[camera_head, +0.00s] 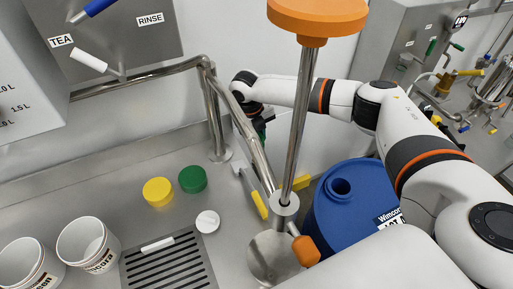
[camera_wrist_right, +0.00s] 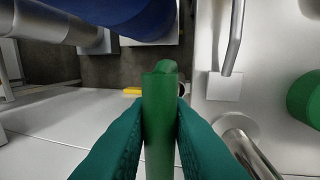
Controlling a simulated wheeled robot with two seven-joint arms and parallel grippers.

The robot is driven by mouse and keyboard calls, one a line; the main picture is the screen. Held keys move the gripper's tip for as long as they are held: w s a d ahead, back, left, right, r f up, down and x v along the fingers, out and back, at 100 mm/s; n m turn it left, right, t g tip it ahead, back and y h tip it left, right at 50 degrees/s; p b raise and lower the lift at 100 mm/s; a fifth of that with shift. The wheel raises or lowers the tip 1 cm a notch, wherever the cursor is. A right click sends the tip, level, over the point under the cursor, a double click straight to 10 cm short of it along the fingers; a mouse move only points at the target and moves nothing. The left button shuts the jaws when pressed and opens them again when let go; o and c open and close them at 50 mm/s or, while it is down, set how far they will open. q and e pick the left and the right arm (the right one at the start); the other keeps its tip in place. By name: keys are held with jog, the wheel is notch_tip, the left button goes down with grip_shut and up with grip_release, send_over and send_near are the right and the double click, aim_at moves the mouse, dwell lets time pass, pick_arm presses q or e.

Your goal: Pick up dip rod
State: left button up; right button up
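A green rod-like piece (camera_wrist_right: 160,115), which I take to be the dip rod, stands between the two teal fingers of my right gripper (camera_wrist_right: 160,140) in the right wrist view. Both fingers press against its sides. In the head view my right gripper (camera_head: 262,127) is at the wall behind the bent steel pipe. The pipe partly hides it, and the rod cannot be made out clearly there. The rod's full length is not visible. My left gripper is not in view.
A bent steel pipe (camera_head: 226,95) and an orange-topped steel post (camera_head: 301,120) stand near the right gripper. A blue drum (camera_head: 345,225) is on the right.

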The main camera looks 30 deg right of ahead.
grip_shut()
notch_tip(320, 180, up, 18)
jog(key=b, duration=0.1)
dwell(0.3)
notch_tip(320, 180, up, 18)
jog(key=p, duration=2.2)
dwell(0.6)
dwell(0.4)
